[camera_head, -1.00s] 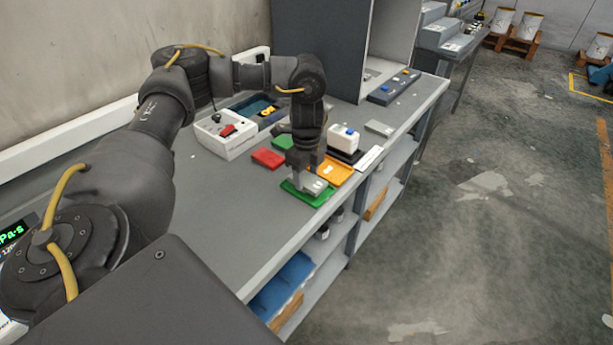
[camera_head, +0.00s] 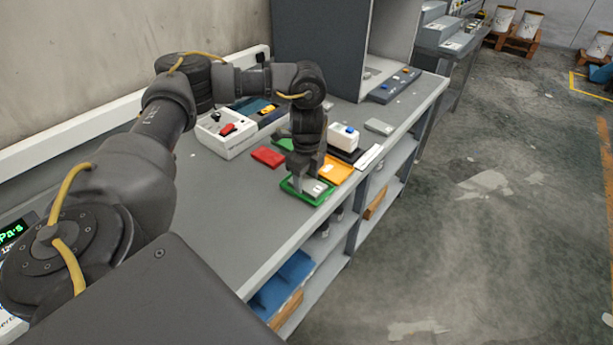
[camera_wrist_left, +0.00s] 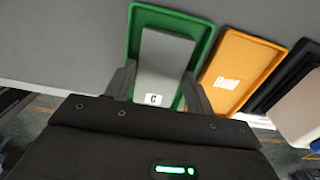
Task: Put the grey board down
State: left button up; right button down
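The grey board (camera_head: 318,187) is a flat block with a white label marked "C". It lies flat in or just over the green tray (camera_head: 289,188) near the bench's front edge. In the left wrist view the board (camera_wrist_left: 165,62) is within the outline of the green tray (camera_wrist_left: 208,45). My left gripper (camera_head: 310,180) reaches down from above. Its fingers (camera_wrist_left: 160,70) stand on either side of the board, close to its edges. I cannot tell whether they press on it. My right gripper is not in view.
An orange tray (camera_head: 335,171) marked "Hold" lies right beside the green one. A red tray (camera_head: 267,157) and a white box with a red switch (camera_head: 228,138) are behind it. A white block (camera_head: 342,139) stands on a black tray. The bench's left front is clear.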

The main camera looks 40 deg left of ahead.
aim_at(307, 182)
pick_arm(q)
jog(key=shift+o, duration=0.4)
jog(key=shift+r, duration=0.3)
notch_tip(307, 182, up, 13)
jog(key=p, duration=0.1)
jog(key=shift+f, duration=0.2)
notch_tip(307, 182, down, 13)
jog(key=shift+r+b, duration=0.1)
jog(key=shift+b, duration=0.35)
jog(key=shift+s, duration=0.1)
jog(key=shift+f, duration=0.2)
jog(key=shift+r, duration=0.1)
